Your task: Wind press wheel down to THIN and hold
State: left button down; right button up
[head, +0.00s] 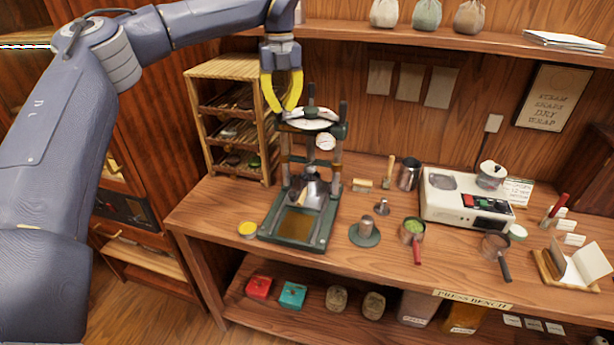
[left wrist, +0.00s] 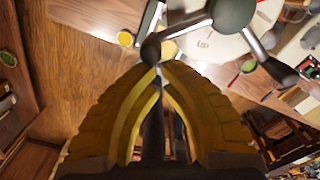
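The press (head: 320,225) stands on the left of the bench, with a dark green base and two columns. Its wheel (head: 312,121) has a pale marked disc and dark upright handles. In the left wrist view the wheel's hub (left wrist: 232,14) and ball-ended spokes show over the disc (left wrist: 200,42). My left gripper (head: 283,109) has its yellow fingers closed at the wheel's left side. In the left wrist view its fingertips (left wrist: 158,66) come together around a dark upright handle (left wrist: 155,110), beside a spoke's ball end. The THIN mark is not readable. My right gripper is out of view.
A wooden rack (head: 226,115) stands close behind and left of the press. A round gauge (head: 325,142) sits below the wheel. A yellow-topped tin (head: 247,229) is left of the base. A white scale-like device (head: 465,200), pans and small tools occupy the bench to the right.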

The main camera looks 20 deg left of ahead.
pick_arm(q)
jog(key=shift+w+a, duration=0.1)
jog(key=shift+a, duration=0.05)
jog(key=shift+w+a, duration=0.5)
jog(key=shift+a, duration=0.15)
jog(key=shift+w+a, duration=0.45)
jog(key=shift+a, duration=0.2)
jog(key=shift+w+a, duration=0.75)
jog(key=shift+w, duration=0.15)
jog(key=shift+s, duration=0.2)
jog(key=shift+s+d+r, duration=0.1)
jog(key=shift+s+d, duration=0.2)
jog(key=shift+s, duration=0.4)
